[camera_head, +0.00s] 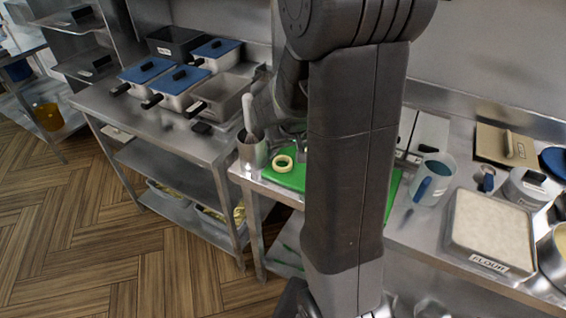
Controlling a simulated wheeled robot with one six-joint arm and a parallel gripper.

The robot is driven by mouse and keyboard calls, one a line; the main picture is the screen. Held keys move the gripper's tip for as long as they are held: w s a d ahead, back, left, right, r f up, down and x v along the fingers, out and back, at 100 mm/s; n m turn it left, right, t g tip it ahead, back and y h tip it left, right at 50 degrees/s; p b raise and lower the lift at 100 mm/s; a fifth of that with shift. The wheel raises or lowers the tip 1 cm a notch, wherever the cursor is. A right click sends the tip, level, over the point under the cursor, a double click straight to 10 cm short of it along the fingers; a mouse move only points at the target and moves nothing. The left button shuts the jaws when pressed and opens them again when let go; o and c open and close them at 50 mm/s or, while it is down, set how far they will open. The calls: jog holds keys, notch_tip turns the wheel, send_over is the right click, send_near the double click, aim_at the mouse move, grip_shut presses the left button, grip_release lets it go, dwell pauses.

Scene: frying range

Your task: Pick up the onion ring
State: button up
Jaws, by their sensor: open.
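The onion ring (282,163) is a pale yellow ring lying flat on the green cutting board (297,179), near the board's left end. My gripper (285,135) is partly visible just above and behind the ring, left of my dark arm link. Its jaws are open, and I see nothing held in them. The ring looks apart from the gripper, though the exact gap is hard to judge. My arm hides the middle of the board.
A metal cup (252,155) with a utensil stands close left of the ring. Lidded pans (183,88) sit on the left counter. A blue-handled jug (433,180) and a flour tray (490,230) stand right of the board. The wooden floor at left is clear.

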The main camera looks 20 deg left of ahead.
aim_at(283, 160)
jog(key=shift+s+p+x, duration=0.1)
jog(key=shift+p+x, duration=0.25)
jog(key=shift+x, duration=1.35)
jog(key=shift+s+p+x, duration=0.15)
jog(key=shift+p+x, duration=0.2)
jog(key=shift+x, duration=1.35)
jog(key=shift+f, duration=0.1)
jog(key=c, duration=0.9)
